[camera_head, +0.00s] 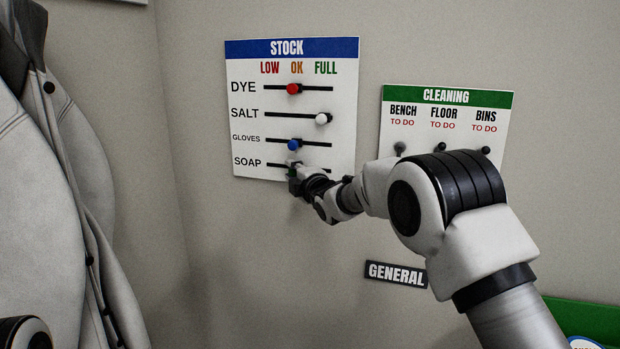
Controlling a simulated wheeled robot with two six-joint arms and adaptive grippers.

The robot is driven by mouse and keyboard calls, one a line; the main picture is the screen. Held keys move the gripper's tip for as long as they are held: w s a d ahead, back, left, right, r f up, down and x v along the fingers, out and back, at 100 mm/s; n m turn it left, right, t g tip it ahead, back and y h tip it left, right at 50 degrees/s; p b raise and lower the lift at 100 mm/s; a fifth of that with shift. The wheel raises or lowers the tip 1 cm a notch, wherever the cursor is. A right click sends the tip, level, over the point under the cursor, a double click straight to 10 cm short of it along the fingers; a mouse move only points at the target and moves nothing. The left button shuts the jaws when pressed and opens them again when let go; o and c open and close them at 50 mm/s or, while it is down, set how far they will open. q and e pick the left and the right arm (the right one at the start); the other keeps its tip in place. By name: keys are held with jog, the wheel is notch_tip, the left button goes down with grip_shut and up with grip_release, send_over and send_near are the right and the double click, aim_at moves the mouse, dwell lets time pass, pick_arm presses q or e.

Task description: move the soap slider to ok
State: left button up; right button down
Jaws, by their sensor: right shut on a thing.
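The white STOCK board (345,130) hangs on the wall with LOW, OK and FULL columns and a slot for each row. The SOAP row (247,162) is the lowest. My right gripper (292,168) is shut on the soap slider (291,172), a small dark green knob mostly hidden by the fingers. The gripper is near the middle of the slot, roughly below the OK column and the blue gloves knob. My left gripper is not in view; only a piece of what looks like my left arm shows at the bottom left corner.
The red dye knob (292,89) and blue gloves knob (293,145) sit near OK; the white salt knob (322,118) sits towards FULL. A CLEANING board (480,101) and a GENERAL sign (396,273) are to the right. Coats (40,190) hang at left.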

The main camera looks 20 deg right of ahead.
jog(key=shift+f, duration=0.1)
jog(key=c, duration=1)
grip_release()
jog(key=shift+o, duration=0.2)
jog(key=s+d, duration=0.2)
jog(key=s, duration=0.9)
jog(key=shift+s, duration=0.4)
jog(key=shift+d, duration=0.1)
